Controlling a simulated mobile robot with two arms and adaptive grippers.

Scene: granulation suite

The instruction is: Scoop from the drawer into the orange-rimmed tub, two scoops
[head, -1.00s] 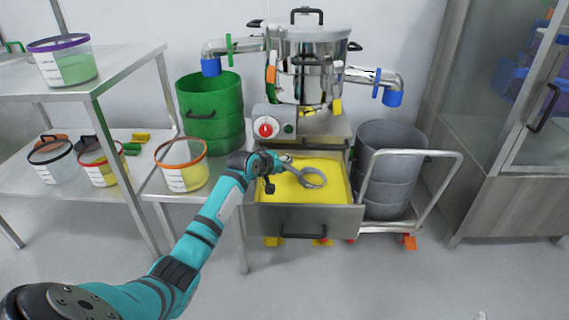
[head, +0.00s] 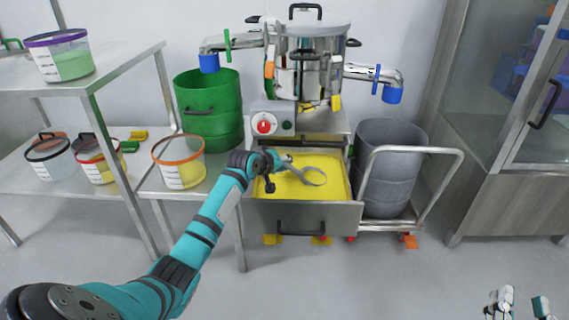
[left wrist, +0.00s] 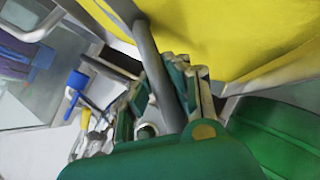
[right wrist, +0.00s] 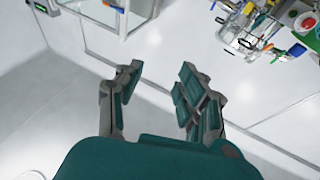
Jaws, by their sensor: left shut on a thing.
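The open drawer (head: 301,218) under the steel machine is filled with yellow powder (head: 325,165). My left gripper (head: 275,160) is shut on the handle of a grey scoop (head: 313,177), whose round head is over the powder; I cannot tell whether it touches it. In the left wrist view the scoop handle (left wrist: 147,45) runs between the fingers (left wrist: 165,95) with yellow powder beyond. The orange-rimmed tub (head: 180,163), clear with a white label and some yellow contents, stands on the low table left of the drawer. My right gripper (head: 515,305) is at the bottom right; its fingers (right wrist: 155,95) are apart and empty.
A green bin (head: 208,108) stands behind the tub, and a grey bin (head: 388,165) on a trolley stands right of the drawer. Shelves (head: 70,180) at left hold other tubs. A cabinet (head: 520,150) is at far right. Floor in front is clear.

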